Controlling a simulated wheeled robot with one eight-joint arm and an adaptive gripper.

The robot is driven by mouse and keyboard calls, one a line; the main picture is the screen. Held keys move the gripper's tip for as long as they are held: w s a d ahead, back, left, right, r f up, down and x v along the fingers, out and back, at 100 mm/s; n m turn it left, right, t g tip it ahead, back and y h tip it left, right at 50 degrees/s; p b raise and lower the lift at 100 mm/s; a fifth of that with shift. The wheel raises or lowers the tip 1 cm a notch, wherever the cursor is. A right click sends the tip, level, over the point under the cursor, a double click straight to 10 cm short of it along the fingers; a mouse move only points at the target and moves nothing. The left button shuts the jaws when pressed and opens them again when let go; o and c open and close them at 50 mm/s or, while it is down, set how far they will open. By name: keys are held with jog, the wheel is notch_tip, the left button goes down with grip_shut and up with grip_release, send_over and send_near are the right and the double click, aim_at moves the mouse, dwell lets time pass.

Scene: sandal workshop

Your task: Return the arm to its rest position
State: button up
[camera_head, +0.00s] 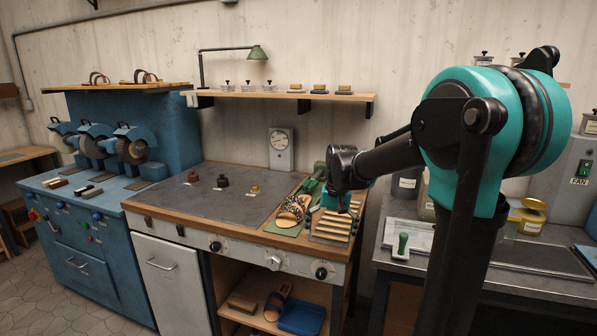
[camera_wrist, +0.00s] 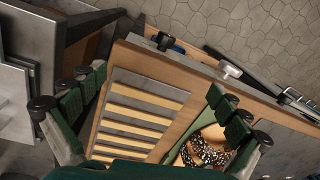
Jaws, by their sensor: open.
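My gripper (camera_head: 343,205) is above the right part of the wooden-edged workbench (camera_head: 222,200) in the head view, over a slatted rack (camera_head: 333,229). In the wrist view my gripper (camera_wrist: 150,118) is open, its two green fingers wide apart, with nothing between them but the rack (camera_wrist: 140,115) seen below. The arm reaches out to the left from its large teal joint, its end pointing down. The fingertips are hard to make out in the head view.
A patterned sandal (camera_head: 291,213) lies on a green tray left of the rack; the sandal (camera_wrist: 207,147) shows near one finger in the wrist view. A grey side table (camera_head: 480,250) stands at right.

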jog(key=s+d+f+t, duration=0.1)
jog(key=s+d+f, duration=0.2)
jog(key=s, duration=0.3)
jog(key=s+d+f+n+t, duration=0.1)
jog(key=s+d+f, duration=0.2)
jog(key=s+f, duration=0.2)
jog(key=s+d+f+t+h, duration=0.1)
jog(key=s+d+f+t, duration=0.1)
jog(key=s+f, duration=0.3)
jog(key=s+d, duration=0.1)
jog(key=s, duration=0.2)
jog(key=shift+s+d+n, duration=0.15)
jog(key=shift+d+n, duration=0.15)
jog(key=shift+c, duration=0.3)
